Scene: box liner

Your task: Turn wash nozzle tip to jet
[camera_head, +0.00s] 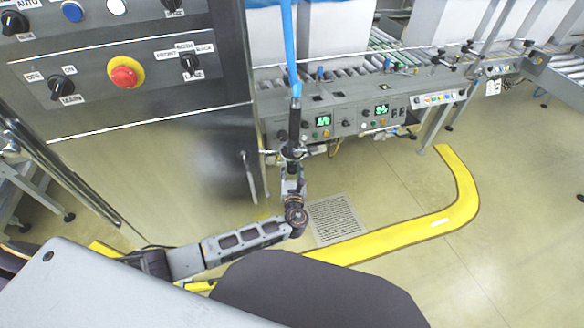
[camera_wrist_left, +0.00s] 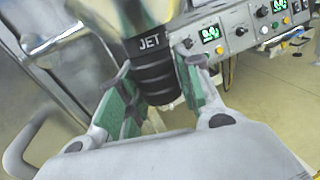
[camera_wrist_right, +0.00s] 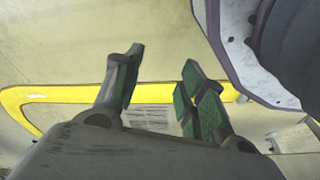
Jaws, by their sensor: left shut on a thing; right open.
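The wash nozzle (camera_head: 295,122) hangs from a blue hose (camera_head: 289,45) in the head view, beside the right edge of the control cabinet. In the left wrist view its black ribbed tip (camera_wrist_left: 158,78) points down, with the label JET (camera_wrist_left: 150,41) just above it. My left gripper (camera_head: 293,155) is shut on the tip; its green-padded fingers (camera_wrist_left: 160,92) stand on both sides of it. My right gripper (camera_wrist_right: 160,85) shows only in the right wrist view, open and empty above the floor.
A control cabinet (camera_head: 180,140) with a red button (camera_head: 124,73) stands left of the nozzle. A roller conveyor (camera_head: 395,62) with a panel of knobs and green displays (camera_head: 323,121) lies behind. A yellow floor line (camera_head: 400,234) and a floor grate (camera_head: 337,219) are below; open floor is at right.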

